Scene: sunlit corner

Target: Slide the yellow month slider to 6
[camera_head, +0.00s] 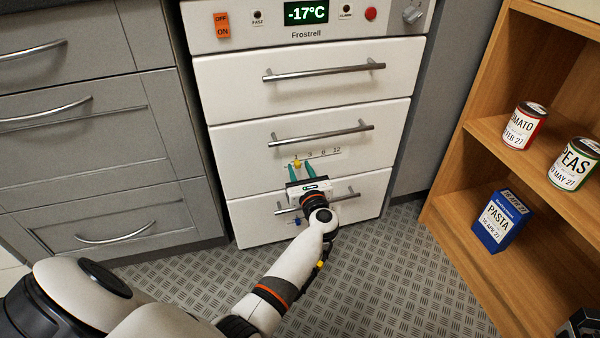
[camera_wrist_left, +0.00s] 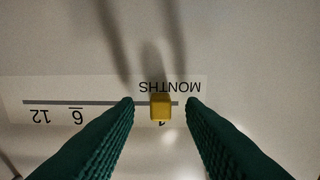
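The yellow month slider (camera_head: 297,164) sits on a slot in a white scale strip (camera_head: 325,155) on the freezer's middle drawer, at the 1 end. In the left wrist view the slider (camera_wrist_left: 160,107) stands by the 1, with MONTHS printed upside down behind it. The 6 (camera_wrist_left: 77,117) and 12 lie further left along the slot. The 3 is hidden by a finger there. My left gripper (camera_head: 301,170) is open, its green fingers (camera_wrist_left: 159,103) on either side of the slider, with a gap showing on both sides. My right gripper is not in view.
Drawer handles run above (camera_head: 322,132) and below the scale, the lower one partly behind my left gripper. A small blue part shows under my gripper. Grey cabinets (camera_head: 80,120) stand left. A wooden shelf (camera_head: 480,130) with cans and a pasta box stands right.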

